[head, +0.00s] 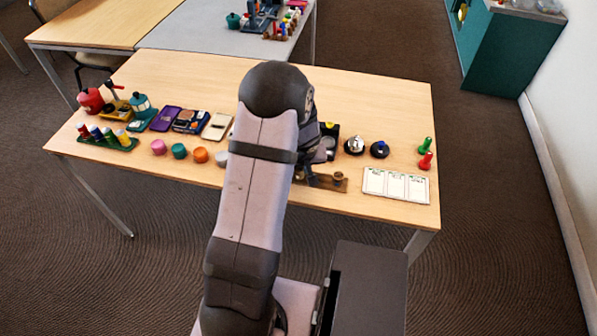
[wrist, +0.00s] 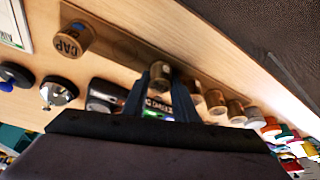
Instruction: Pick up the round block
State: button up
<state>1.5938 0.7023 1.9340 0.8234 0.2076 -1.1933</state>
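Another round block, marked CAP (wrist: 76,36), stands on the board's other end. In the head view the CAP block (head: 338,176) shows on the board (head: 325,183); my arm hides the block at the fingers. Pink (head: 158,147), teal (head: 179,151), orange (head: 200,155) and white (head: 221,158) round blocks stand in a row.
A peg rack (head: 107,139) stands at the far left. My gripper is near the table's front edge.

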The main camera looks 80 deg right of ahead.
jog(key=c, duration=0.4)
jog(key=shift+r, duration=0.15)
